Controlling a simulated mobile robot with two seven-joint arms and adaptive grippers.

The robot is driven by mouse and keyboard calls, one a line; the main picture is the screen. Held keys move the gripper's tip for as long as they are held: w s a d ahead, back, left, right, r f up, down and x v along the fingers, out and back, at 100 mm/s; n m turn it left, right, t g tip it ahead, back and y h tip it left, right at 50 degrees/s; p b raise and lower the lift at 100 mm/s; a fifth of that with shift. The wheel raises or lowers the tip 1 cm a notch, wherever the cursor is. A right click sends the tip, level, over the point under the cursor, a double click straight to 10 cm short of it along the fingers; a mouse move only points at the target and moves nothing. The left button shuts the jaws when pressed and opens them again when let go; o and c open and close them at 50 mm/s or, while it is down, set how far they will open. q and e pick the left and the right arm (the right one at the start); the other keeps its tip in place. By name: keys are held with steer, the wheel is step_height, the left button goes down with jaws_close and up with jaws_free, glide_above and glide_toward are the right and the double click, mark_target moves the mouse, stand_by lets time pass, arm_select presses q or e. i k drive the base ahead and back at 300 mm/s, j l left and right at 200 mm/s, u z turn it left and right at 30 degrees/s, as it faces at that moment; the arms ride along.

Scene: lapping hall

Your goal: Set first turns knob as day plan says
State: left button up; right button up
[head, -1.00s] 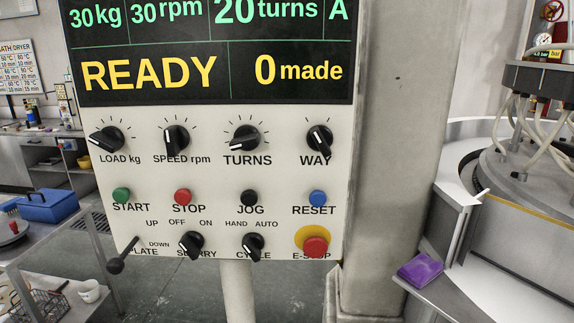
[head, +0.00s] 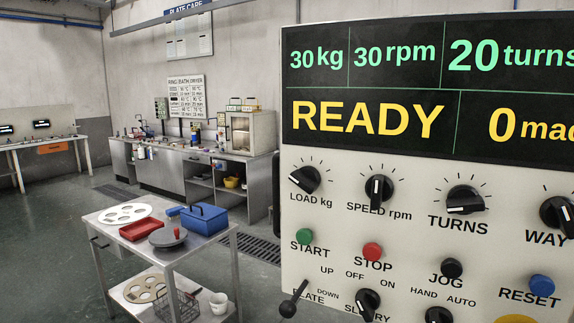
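The TURNS knob (head: 465,200) is a black dial with a pale pointer line on the grey control panel (head: 425,230) at the right of the head view. LOAD (head: 304,179), SPEED (head: 380,189) and WAY (head: 558,213) knobs share the TURNS row. No day plan is readable; a PLATE CARE board (head: 191,35) and a ring bath dryer chart (head: 187,97) hang on the back wall. Neither gripper is in view.
A steel bench (head: 180,170) runs along the back wall. Open floor (head: 50,240) lies at the left.

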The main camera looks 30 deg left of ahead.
mark_target(462, 199)
steer(key=j+z, duration=0.2)
steer(key=j, duration=0.65)
steer(key=j+z, duration=0.15)
steer(key=j, duration=0.75)
steer(key=j+z, duration=0.2)
steer(key=j, duration=0.65)
steer(key=k, duration=0.1)
